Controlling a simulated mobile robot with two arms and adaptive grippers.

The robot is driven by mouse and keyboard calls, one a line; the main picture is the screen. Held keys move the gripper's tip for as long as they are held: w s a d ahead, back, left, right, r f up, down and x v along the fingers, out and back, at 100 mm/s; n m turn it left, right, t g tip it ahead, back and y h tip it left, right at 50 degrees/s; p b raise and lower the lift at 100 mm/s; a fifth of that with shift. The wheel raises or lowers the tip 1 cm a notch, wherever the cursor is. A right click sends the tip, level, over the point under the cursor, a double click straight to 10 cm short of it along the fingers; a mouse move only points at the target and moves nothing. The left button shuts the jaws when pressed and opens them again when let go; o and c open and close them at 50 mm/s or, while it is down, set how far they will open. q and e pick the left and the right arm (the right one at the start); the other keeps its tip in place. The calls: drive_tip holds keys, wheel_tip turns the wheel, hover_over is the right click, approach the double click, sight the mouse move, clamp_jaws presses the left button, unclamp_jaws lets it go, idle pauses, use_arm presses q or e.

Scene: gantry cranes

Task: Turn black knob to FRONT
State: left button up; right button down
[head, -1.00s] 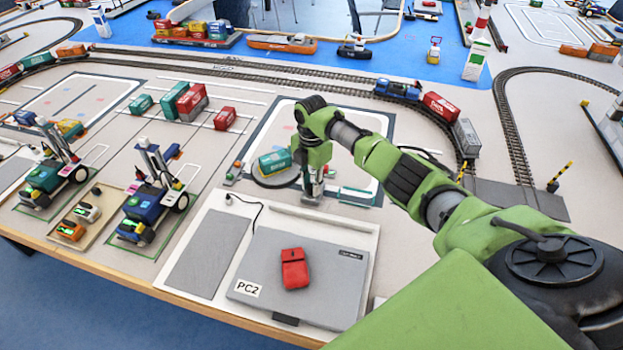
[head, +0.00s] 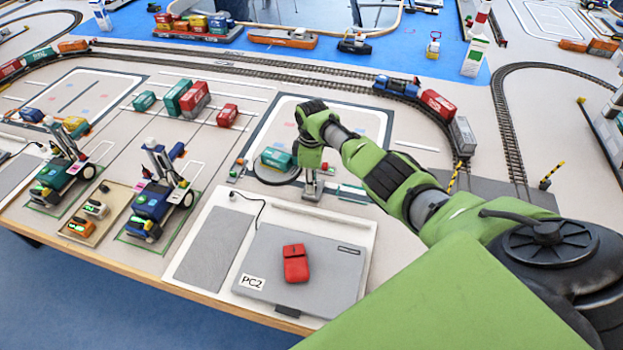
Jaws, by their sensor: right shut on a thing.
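My right gripper (head: 312,188) points down at the table, just right of a round turntable (head: 258,175) that carries a teal container (head: 276,158). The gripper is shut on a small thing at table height. The fingers and wrist cover that thing; by its place it is the black knob, but its shape and pointing direction cannot be seen. No FRONT mark is readable here. My left gripper is not in view.
A grey laptop (head: 325,266) with a red object (head: 295,263) on it lies in front of the gripper. Toy vehicles (head: 160,195) stand to the left. Rail tracks with a train (head: 437,104) curve behind and right. Colored containers (head: 180,97) stand at the back left.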

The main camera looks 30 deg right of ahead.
drive_tip(key=m+p, duration=0.1)
drive_tip(key=m, duration=0.3)
drive_tip(key=shift+w+r+m, duration=0.1)
drive_tip(key=shift+r+m, duration=0.05)
drive_tip(key=shift+m, duration=0.15)
drive_tip(key=m+p, duration=0.1)
drive_tip(key=m, duration=0.2)
drive_tip(key=shift+d+m, duration=0.1)
drive_tip(key=shift+m, duration=0.2)
drive_tip(key=m+p, duration=0.1)
drive_tip(key=m, duration=0.2)
drive_tip(key=shift+m, duration=2.5)
drive_tip(key=c, duration=1.8)
unclamp_jaws()
